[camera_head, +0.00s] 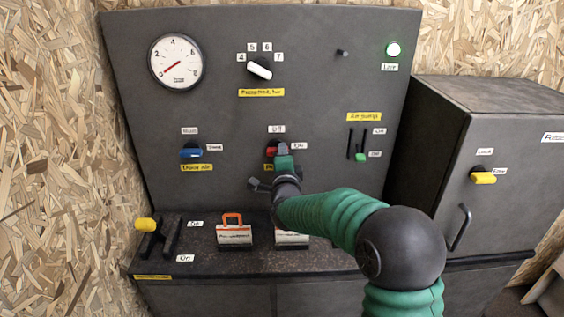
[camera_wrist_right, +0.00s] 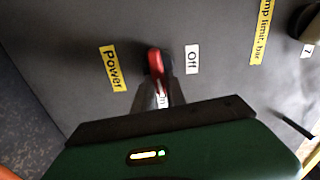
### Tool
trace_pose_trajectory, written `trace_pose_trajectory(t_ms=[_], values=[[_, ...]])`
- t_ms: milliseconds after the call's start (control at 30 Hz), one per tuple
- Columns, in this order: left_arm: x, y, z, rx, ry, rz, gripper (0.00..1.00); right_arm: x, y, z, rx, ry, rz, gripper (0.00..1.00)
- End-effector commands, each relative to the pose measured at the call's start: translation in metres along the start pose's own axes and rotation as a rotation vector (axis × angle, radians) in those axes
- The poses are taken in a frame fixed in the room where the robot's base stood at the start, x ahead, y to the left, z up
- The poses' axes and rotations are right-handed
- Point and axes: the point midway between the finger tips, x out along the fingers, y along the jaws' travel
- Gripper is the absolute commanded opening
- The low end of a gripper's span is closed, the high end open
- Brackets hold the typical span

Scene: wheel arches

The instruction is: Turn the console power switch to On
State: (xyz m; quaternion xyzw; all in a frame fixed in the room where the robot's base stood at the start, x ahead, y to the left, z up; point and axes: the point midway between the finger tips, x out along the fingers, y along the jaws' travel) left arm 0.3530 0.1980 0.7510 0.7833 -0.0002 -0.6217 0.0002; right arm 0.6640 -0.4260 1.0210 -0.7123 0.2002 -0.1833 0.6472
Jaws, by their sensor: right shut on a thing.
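The power switch is a red knob (camera_head: 271,151) on the console's sloping panel, with an Off label (camera_head: 277,129) above it and an On label (camera_head: 299,146) to its right. My right gripper (camera_head: 282,151) is at the switch, its fingers shut on the red knob (camera_wrist_right: 155,64). In the right wrist view, the knob runs down towards the partly covered On label, with the Off label (camera_wrist_right: 192,59) to its right. Its far end is hidden by the fingers. The yellow Power label (camera_wrist_right: 113,68) is left of the knob there. My left gripper is out of view.
A blue switch (camera_head: 191,152) is to the left. A green-tipped slider (camera_head: 360,157) is to the right. A gauge (camera_head: 175,62) and black-and-white dial (camera_head: 260,70) are above. An orange-handled item (camera_head: 233,232) stands on the ledge. A dark cabinet (camera_head: 440,130) adjoins at right.

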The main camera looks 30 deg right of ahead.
Motion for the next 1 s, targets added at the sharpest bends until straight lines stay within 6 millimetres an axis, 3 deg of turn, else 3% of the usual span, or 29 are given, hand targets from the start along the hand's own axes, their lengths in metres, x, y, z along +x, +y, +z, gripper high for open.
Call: trace_pose_trajectory(t_ms=[33, 200, 767, 800, 933, 1000], values=[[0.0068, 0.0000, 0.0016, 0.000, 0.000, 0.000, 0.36, -0.0003, 0.0079, -0.0011, 0.020, 0.002, 0.007, 0.00], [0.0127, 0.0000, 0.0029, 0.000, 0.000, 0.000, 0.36, -0.0003, 0.0089, -0.0009, 0.078, 0.002, 0.011, 0.00], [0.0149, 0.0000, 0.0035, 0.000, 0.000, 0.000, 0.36, -0.0005, 0.0097, -0.0009, 0.111, 0.002, 0.016, 0.00], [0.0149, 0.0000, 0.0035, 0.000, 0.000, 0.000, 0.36, -0.0005, 0.0098, -0.0009, 0.111, 0.002, 0.016, 0.19], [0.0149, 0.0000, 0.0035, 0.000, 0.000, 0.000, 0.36, -0.0003, 0.0085, -0.0009, 0.110, 0.002, 0.013, 0.36], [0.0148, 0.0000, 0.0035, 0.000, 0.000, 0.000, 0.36, -0.0001, 0.0075, -0.0007, 0.110, 0.002, 0.011, 0.38]])
